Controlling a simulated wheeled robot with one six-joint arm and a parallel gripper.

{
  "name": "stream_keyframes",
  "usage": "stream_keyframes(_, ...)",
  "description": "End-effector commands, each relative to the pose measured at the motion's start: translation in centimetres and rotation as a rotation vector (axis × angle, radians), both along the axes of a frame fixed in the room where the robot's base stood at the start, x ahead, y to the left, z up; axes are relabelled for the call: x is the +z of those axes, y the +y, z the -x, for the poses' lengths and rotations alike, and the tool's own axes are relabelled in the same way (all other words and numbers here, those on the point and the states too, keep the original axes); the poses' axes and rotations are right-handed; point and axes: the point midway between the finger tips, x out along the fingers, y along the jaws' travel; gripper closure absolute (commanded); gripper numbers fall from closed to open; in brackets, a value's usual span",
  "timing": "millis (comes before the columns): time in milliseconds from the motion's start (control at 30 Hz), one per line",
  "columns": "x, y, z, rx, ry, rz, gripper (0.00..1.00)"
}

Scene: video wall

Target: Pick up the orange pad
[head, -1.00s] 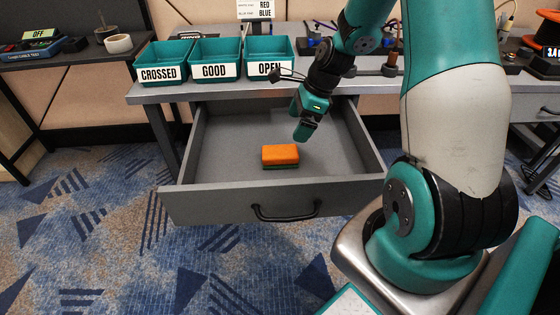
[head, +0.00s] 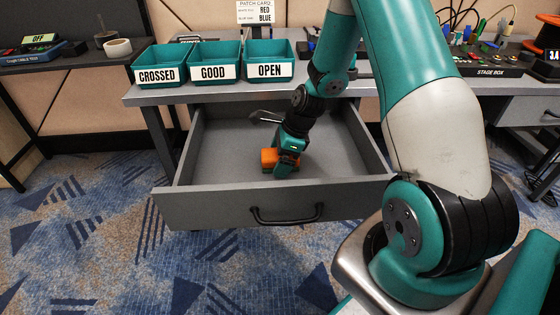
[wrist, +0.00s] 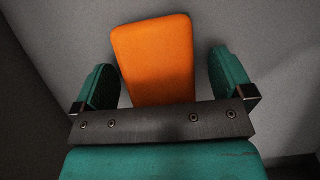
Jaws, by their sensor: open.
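The orange pad (head: 267,158) lies on the floor of the open drawer (head: 215,165). In the head view my gripper (head: 284,170) is down inside the drawer and hides the right part of the pad. In the wrist view the orange pad (wrist: 157,60) shows flat and slightly tilted, between the two teal fingers of my gripper (wrist: 163,82). The fingers are apart, with a gap on each side of the pad, and they do not visibly touch it.
The drawer's front wall with a black handle (head: 287,214) stands nearest me, and side walls rise around my gripper. Teal bins labelled CROSSED (head: 158,76), GOOD (head: 213,72) and OPEN (head: 269,69) stand on the bench above. The drawer floor around the pad is bare.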

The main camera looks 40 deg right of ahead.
Motion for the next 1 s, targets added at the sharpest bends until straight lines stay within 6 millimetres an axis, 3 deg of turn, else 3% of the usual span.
stream_keyframes(433,-0.15,-0.01,0.02,0.0,0.0,0.0,0.01)
stream_keyframes(467,-0.18,-0.02,0.01,0.0,0.0,0.0,0.03)
stream_keyframes(700,-0.19,-0.02,0.01,0.0,0.0,0.0,0.55)
stream_keyframes(1000,-0.1,-0.02,-0.01,0.001,-0.002,0.0,0.59)
